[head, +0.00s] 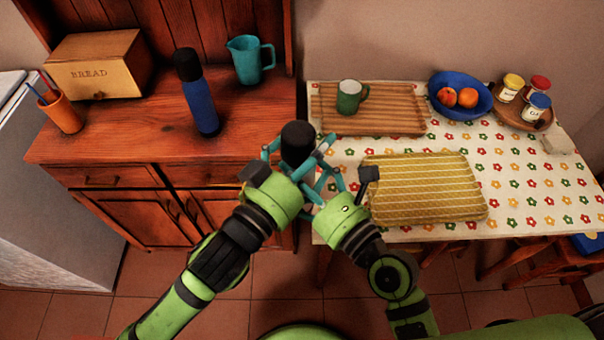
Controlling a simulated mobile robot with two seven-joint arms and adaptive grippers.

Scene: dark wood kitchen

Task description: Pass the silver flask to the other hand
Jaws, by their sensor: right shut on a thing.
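A flask with a black cap (298,141) stands roughly upright between my two grippers, near the gap between the cabinet and the table. Its body is mostly hidden behind the teal fingers, so I cannot make out its silver colour. My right gripper (321,170) is shut on the flask from the right. My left gripper (287,164) is at the flask from the left. Its fingers overlap the flask and the other gripper's fingers, and I cannot tell whether they are open or shut.
On the cabinet (130,140) stand a blue flask (200,105), a teal jug (247,62), a bread box (97,66) and an orange cup (60,113).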

